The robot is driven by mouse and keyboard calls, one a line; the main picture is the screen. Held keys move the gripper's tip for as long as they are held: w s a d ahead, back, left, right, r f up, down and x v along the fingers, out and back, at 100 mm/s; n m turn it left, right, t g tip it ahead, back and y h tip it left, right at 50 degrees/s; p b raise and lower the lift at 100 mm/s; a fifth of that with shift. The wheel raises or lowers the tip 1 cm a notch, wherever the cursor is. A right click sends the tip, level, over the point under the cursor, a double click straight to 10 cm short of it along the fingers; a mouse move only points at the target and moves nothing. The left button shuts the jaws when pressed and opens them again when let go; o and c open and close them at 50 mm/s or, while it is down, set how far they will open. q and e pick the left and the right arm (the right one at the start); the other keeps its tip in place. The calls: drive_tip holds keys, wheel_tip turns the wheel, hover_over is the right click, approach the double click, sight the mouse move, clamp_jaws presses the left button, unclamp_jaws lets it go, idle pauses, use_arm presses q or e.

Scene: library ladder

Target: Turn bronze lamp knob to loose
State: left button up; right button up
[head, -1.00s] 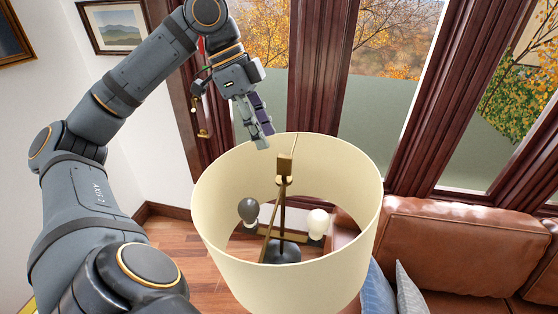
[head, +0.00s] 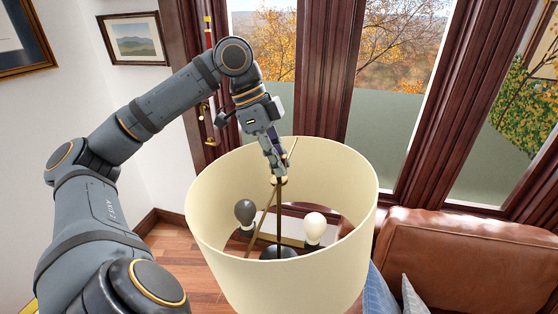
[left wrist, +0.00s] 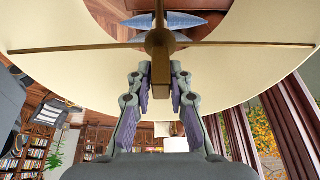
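The bronze lamp knob (left wrist: 160,68) sits at the top centre of the lamp, where the thin arms of the shade frame meet. In the left wrist view it stands between the two fingertips of my left gripper (left wrist: 160,80), with a narrow gap showing on each side. In the head view my left gripper (head: 275,167) points down over the shade's opening and hides most of the knob. The cream lampshade (head: 225,235) is open at the top. Inside are a dark bulb (head: 244,211) and a white bulb (head: 315,225). My right gripper is in neither view.
The shade's rim surrounds the gripper. A brown leather sofa (head: 460,255) with blue-grey cushions stands at the right. Dark wood window frames (head: 320,90) are behind. The wooden floor (head: 175,255) is clear at the left.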

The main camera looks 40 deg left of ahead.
use_arm(q)
drive_tip(key=shift+w, duration=0.1)
clamp_jaws()
drive_tip(key=shift+f, duration=0.1)
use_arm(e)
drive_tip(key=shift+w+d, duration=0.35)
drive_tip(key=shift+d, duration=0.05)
